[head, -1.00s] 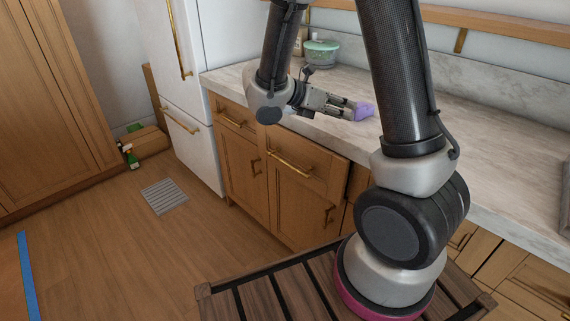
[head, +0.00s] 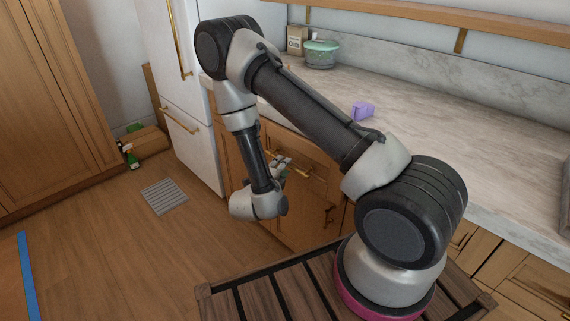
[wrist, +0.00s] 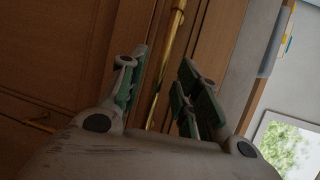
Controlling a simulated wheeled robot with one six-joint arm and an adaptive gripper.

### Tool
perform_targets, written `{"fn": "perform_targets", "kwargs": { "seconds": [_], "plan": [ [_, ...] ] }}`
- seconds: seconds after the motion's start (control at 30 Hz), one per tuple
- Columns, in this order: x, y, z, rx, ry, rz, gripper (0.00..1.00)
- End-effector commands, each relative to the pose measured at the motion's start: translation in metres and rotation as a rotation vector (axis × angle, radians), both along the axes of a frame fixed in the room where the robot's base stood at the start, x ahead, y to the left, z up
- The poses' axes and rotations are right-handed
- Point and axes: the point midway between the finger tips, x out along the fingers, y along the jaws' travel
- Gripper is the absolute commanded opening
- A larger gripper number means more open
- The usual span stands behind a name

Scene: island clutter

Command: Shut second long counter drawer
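The second long counter drawer (head: 322,168) is a wooden front under the marble counter, partly hidden by my arm. Its front seems to stand slightly out from the cabinet, but I cannot tell how far. My gripper (head: 282,168) is low in front of this drawer, close to its brass handle (head: 308,173). In the wrist view my gripper (wrist: 161,92) is open, with green-padded fingers apart. A long brass handle (wrist: 173,45) runs through the gap between the fingers in that view. I cannot tell whether they touch it.
A purple object (head: 362,110) sits on the marble counter (head: 440,140). A green-lidded bowl (head: 321,54) and a small box (head: 297,40) stand at the back. The white fridge (head: 185,100) is at left. The wooden floor (head: 110,230) left of my arm is mostly clear.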

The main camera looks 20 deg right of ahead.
Motion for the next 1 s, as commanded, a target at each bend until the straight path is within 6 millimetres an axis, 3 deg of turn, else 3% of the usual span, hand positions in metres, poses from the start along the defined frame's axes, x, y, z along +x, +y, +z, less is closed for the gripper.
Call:
{"fn": "perform_targets", "kwargs": {
  "seconds": [0.2,0.53,0.73,1.0],
  "plan": [
    [0.020,-0.020,-0.005,0.000,-0.003,-0.004,0.33],
    [0.023,-0.024,-0.005,0.000,-0.001,-0.001,0.33],
    [0.023,-0.024,-0.005,0.001,-0.002,-0.001,0.00],
    [0.025,-0.028,-0.006,0.000,-0.001,-0.004,0.00]
  ]
}}
